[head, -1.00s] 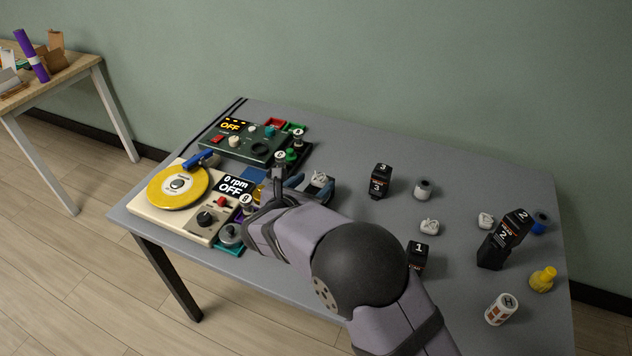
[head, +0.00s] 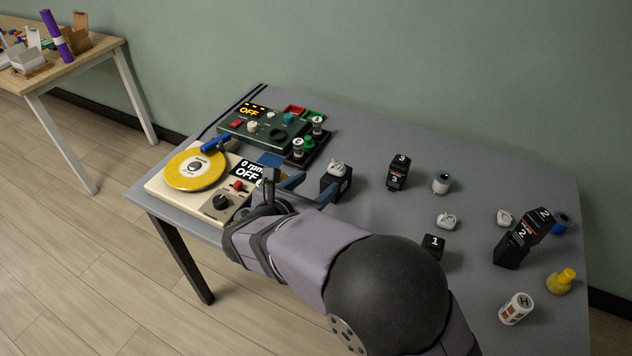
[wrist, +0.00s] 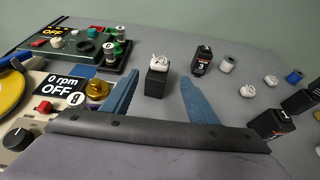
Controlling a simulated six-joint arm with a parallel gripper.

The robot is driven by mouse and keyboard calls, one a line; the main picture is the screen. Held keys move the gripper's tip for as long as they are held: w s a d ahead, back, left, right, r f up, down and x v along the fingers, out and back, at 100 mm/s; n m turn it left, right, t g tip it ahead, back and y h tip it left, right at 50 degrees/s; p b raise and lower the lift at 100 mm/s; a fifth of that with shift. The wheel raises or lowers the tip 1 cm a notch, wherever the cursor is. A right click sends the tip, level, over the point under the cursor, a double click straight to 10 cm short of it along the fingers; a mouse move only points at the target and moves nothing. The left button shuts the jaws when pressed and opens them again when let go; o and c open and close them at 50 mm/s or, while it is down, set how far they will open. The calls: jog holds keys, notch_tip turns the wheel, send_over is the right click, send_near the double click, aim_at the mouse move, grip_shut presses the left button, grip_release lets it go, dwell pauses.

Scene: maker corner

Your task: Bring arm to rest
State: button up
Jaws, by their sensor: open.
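My gripper (head: 308,190) is open and empty over the left half of the grey table (head: 400,142). In the wrist view its blue fingers (wrist: 157,98) are spread wide, with nothing between their tips at close range. A black block with a white crumpled piece on top (head: 336,183) stands just beyond the fingers; it also shows in the wrist view (wrist: 157,82), apart from them. My arm reaches in from the bottom right and hides part of the table's front edge and of the cream machine.
A cream machine with a yellow disc (head: 212,170) reads "0 rpm OFF". A green control box (head: 262,128) reads "OFF" behind it.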

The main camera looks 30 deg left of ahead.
jog(key=w+d+m+g+h+p, duration=0.2)
jog(key=d+m+g+h, duration=0.25)
jog(key=d+m, duration=0.75)
jog(key=s+d+f+m+g, duration=0.2)
jog(key=s+d+m+g, duration=0.1)
jog(key=d, duration=0.5)
jog(key=s+d+f+m+g+y, duration=0.1)
jog(key=s+d+f+m+g, duration=0.1)
jog(key=d+m, duration=0.5)
jog(key=s+d+f+m+g, duration=0.2)
jog(key=s+d+m+g, duration=0.2)
jog(key=d, duration=0.5)
jog(key=shift+s+d+m+b, duration=0.1)
jog(key=shift+s+m+b, duration=0.3)
jog(key=shift+s, duration=0.95)
jog(key=s+d+f+m+y+b, duration=0.1)
jog(key=s+d+f+m+y, duration=0.35)
jog(key=s+m, duration=0.35)
notch_tip(320, 180, up, 14)
jog(key=w+m+h+p, duration=0.1)
jog(key=p, duration=1.1)
jog(key=shift+w+d+f, duration=0.15)
jog(key=shift+w+f, duration=0.1)
jog(key=shift+w, duration=0.1)
